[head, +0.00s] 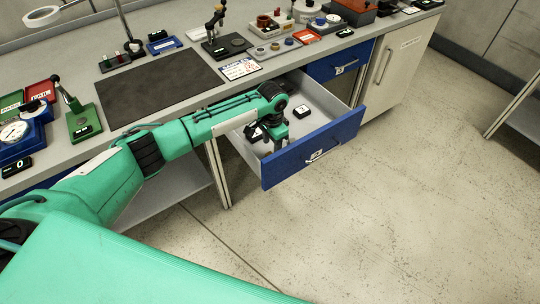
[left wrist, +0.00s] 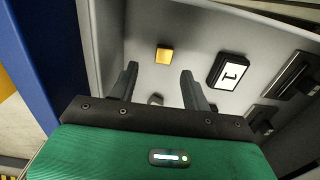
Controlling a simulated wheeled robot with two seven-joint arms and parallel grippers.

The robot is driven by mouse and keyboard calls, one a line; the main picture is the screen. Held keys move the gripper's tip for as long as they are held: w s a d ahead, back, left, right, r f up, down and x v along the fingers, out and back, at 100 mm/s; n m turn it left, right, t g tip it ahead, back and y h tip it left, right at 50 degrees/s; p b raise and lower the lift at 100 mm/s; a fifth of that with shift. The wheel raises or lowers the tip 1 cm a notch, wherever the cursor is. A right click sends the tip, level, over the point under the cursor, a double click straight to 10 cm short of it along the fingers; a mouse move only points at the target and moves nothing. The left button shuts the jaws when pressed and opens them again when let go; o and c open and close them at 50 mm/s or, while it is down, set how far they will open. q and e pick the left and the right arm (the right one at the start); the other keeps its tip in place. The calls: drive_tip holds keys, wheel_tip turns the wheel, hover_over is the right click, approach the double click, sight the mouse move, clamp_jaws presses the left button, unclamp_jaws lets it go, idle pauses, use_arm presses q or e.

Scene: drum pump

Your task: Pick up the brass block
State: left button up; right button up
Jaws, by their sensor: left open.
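The brass block (left wrist: 164,55) is a small yellow block on the pale floor of the open drawer (head: 320,106) in the left wrist view. I cannot make it out in the head view, where my left arm covers part of the drawer. My left gripper (head: 274,146) reaches down into the drawer. In the left wrist view its jaws (left wrist: 159,70) are open, with nothing held between them, and the block shows just beyond the fingertips, between them. My right gripper is not in view.
A black box marked 1 (left wrist: 231,70) lies right of the block. More dark objects (left wrist: 262,118) lie further right. The drawer's blue front (head: 315,148) stands at the near side. The bench above holds a dark mat (head: 160,88) and several tools.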

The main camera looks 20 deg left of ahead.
sight(271, 151)
use_arm(q)
drive_tip(key=f, duration=0.4)
drive_tip(key=shift+w+a+f, duration=0.1)
drive_tip(key=shift+a+f, duration=0.15)
drive_tip(key=shift+f, duration=0.15)
clamp_jaws()
drive_tip(key=shift+r, duration=0.15)
